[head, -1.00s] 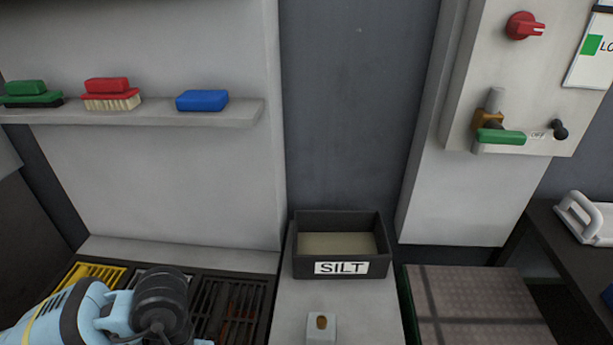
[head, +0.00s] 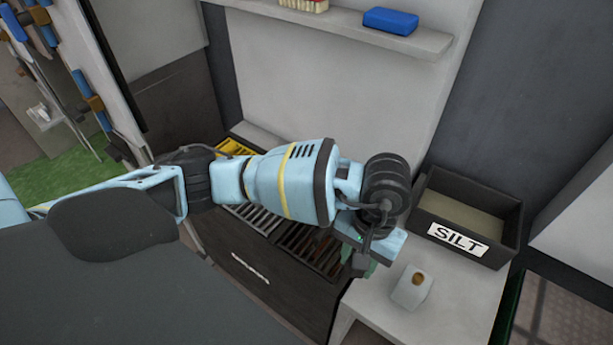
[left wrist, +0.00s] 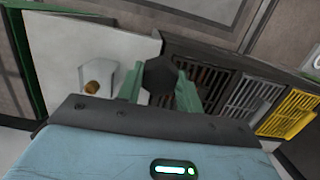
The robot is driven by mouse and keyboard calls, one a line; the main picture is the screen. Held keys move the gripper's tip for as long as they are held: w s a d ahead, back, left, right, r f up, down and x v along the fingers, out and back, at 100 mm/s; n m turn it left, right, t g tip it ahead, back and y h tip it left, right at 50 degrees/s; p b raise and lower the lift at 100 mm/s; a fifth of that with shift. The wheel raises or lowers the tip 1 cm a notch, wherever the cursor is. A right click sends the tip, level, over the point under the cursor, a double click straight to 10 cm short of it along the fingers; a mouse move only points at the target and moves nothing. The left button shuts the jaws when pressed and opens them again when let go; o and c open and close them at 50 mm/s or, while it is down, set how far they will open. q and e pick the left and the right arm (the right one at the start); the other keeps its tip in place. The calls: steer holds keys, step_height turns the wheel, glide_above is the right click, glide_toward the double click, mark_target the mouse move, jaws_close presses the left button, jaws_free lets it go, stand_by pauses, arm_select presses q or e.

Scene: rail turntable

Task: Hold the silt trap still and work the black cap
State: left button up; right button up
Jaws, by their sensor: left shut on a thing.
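My right gripper is not in view.
The dark SILT box (head: 430,207) stands at the back of the grey bench (head: 455,300). A small pale block (head: 410,290) with a brown top stands in front of it. Slatted dark grates (head: 312,250) lie left. A shelf (head: 425,40) with a blue block hangs above.

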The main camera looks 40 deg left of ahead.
arm_select(q)
steer(key=w+d+r+t, duration=0.1)
steer(key=w+d+r, duration=0.3)
steer(key=w+d, duration=0.3)
steer(key=d, duration=0.4)
steer(key=shift+w+d+r+t, duration=0.15)
steer(key=shift+w+r+t, duration=0.25)
steer(key=shift+f, duration=1.6)
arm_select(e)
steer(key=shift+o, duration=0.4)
